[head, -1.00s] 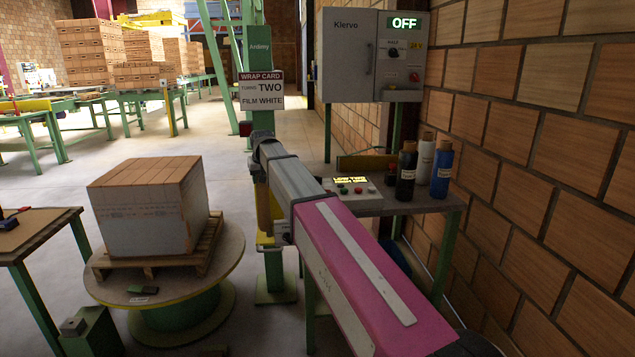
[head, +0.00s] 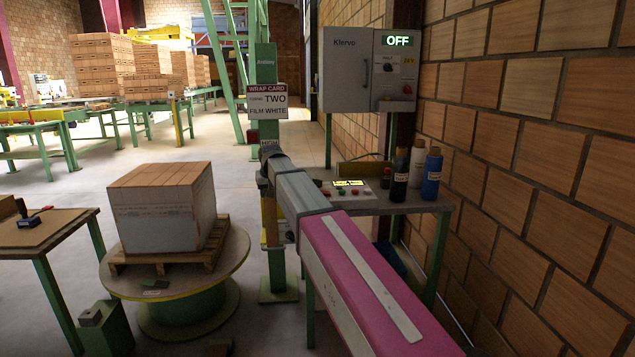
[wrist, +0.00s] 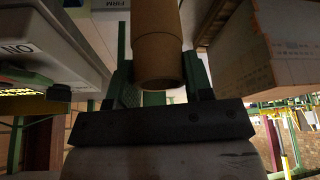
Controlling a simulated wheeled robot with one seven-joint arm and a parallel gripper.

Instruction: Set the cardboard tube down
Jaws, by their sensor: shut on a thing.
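My gripper (wrist: 160,88) is shut on the cardboard tube (wrist: 158,35), a plain brown cylinder held between the two dark fingers in the wrist view. In the head view the tube (head: 270,218) hangs upright below the end of my arm, partly hidden by it. It appears in front of the green post, between the turntable and the control bench. I cannot tell whether its lower end touches anything.
A wrapped carton stack (head: 160,215) on a pallet (head: 165,262) stands on the round turntable (head: 235,262) at left. The bench (head: 385,207) at right carries a button panel (head: 345,190) and black, white and blue-bodied rolls (head: 415,168). A brick wall (head: 530,180) closes the right side.

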